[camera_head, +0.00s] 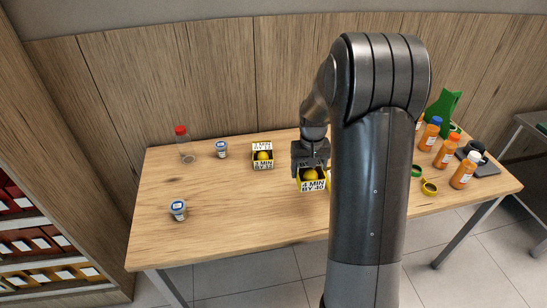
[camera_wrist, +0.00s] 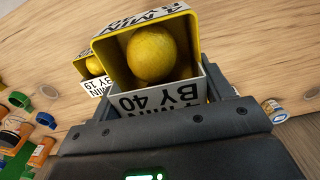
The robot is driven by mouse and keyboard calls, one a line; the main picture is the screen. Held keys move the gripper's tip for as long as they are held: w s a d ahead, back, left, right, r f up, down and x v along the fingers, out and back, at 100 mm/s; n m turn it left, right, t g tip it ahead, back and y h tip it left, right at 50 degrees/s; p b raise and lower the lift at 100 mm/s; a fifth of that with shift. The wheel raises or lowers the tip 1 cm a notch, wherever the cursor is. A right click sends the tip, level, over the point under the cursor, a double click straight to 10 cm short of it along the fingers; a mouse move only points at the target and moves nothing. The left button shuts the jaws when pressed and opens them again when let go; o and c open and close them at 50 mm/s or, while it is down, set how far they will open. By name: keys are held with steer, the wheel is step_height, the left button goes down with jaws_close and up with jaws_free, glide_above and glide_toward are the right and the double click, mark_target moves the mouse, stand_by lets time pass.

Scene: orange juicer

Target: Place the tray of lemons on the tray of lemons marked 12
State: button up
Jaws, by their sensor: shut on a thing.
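My gripper (camera_head: 310,164) is shut on a small yellow box-like tray with white printed sides, marked "4 MIN BY 40" (camera_head: 313,185). A lemon sits inside this tray, which fills the middle of the wrist view (camera_wrist: 158,104). Whether its base touches the table is unclear. A similar tray marked "3 MIN BY 12" (camera_head: 263,164) stands to its left on the table, upright, with a lemon inside. The wrist view shows another lemon tray (camera_wrist: 97,86) beyond the held one; its label seems to read "BY 19".
Several orange bottles (camera_head: 446,152), a green object (camera_head: 443,106) and loose lids (camera_head: 429,187) crowd the right. My arm hides the right middle.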

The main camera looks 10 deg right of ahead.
steer(key=w+r, duration=0.3)
steer(key=w, duration=0.5)
steer(key=w+r, duration=0.3)
steer(key=w, duration=0.4)
glide_above(264, 151)
steer(key=shift+n, duration=0.3)
step_height(264, 151, down, 7)
steer(key=shift+f, duration=1.95)
steer(key=shift+f, duration=0.1)
steer(key=o, duration=1.1)
steer(key=shift+c, duration=0.2)
